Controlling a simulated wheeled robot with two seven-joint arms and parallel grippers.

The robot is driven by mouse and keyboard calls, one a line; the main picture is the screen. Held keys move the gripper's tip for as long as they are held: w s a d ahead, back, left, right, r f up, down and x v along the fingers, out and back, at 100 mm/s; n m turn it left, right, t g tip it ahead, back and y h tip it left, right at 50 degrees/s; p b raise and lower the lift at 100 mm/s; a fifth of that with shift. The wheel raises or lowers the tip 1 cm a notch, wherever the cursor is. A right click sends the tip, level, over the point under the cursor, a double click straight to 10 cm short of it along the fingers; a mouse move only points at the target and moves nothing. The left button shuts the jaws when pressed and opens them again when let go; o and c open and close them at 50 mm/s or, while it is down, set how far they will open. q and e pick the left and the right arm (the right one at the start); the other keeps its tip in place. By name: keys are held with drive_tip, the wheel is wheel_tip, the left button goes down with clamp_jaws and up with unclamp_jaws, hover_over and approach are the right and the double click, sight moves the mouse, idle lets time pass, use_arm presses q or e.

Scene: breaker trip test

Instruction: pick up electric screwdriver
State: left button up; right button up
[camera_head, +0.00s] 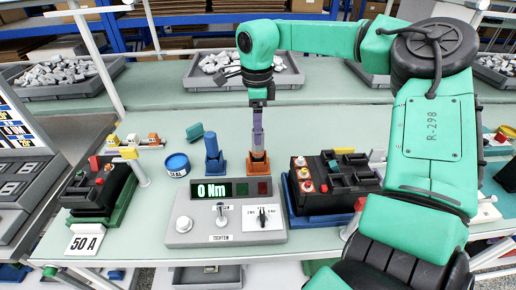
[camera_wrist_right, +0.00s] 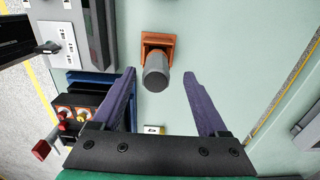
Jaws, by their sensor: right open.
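A tool with a grey cylindrical body (camera_wrist_right: 156,74) stands upright in an orange holder (camera_head: 258,166) on the green table. It may be the electric screwdriver; its lower part is hidden in the holder. In the head view my right gripper (camera_head: 257,140) points down above this holder and covers most of the tool. In the right wrist view the open purple fingers (camera_wrist_right: 160,76) stand apart, with the tool's top between their tips and no visible contact. A blue tool (camera_head: 212,148) stands upright in a blue holder just left of the orange one. My left gripper is not in view.
A grey console (camera_head: 226,226) reading "0 Nm" stands in front of the holders. A black breaker (camera_head: 338,180) on a blue base is to the right. A blue can (camera_head: 177,165) and another breaker (camera_head: 100,190) are to the left. Grey bins line the back.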

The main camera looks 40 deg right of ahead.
sight(258, 150)
drive_tip(key=f, duration=0.3)
drive_tip(key=f+p, duration=0.1)
drive_tip(key=shift+s+a+f, duration=0.1)
drive_tip(key=shift+s+f, duration=0.1)
drive_tip(key=shift+s, duration=0.1)
drive_tip(key=shift+f, duration=0.3)
drive_tip(key=c, duration=1.1)
drive_tip(key=shift+w+r, duration=0.1)
clamp_jaws()
